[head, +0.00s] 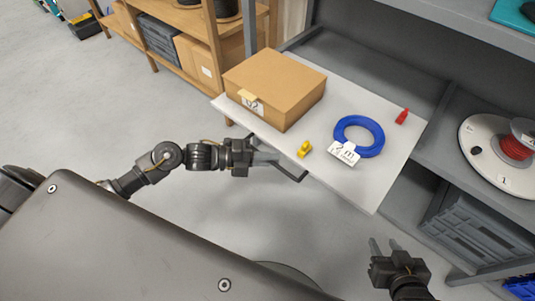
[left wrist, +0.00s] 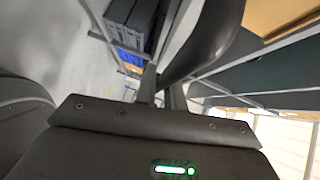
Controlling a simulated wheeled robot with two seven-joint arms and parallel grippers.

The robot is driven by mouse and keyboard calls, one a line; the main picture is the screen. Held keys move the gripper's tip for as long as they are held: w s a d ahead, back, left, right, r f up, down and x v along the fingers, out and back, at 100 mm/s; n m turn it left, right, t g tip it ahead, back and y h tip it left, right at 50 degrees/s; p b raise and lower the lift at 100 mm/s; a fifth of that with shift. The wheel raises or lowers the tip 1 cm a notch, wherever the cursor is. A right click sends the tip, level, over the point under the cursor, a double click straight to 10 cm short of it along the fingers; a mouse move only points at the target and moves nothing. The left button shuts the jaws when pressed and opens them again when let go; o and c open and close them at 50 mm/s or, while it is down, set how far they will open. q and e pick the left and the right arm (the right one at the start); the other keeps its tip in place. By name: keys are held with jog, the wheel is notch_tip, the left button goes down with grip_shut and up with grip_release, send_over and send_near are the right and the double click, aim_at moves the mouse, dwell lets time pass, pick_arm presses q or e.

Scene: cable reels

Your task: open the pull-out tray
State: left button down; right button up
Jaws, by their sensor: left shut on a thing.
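The pull-out tray (head: 371,190) is a light grey board that sticks out from the grey shelf unit in the head view. Its dark bar handle (head: 292,176) runs along the front edge. My left gripper (head: 268,157) is shut on the handle near its left end. In the left wrist view the fingers (left wrist: 160,90) meet the dark handle (left wrist: 208,40). My right gripper (head: 384,247) is open and empty, in front of the tray's right corner and apart from it.
On the tray are a cardboard box (head: 290,82), a blue cable coil (head: 374,134), a yellow item (head: 304,149) and a red item (head: 402,116). A white reel (head: 484,151) with red cable sits on the right shelf. A grey crate (head: 470,232) stands below.

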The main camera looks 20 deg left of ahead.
pick_arm(q)
jog(key=c, duration=1.5)
grip_release()
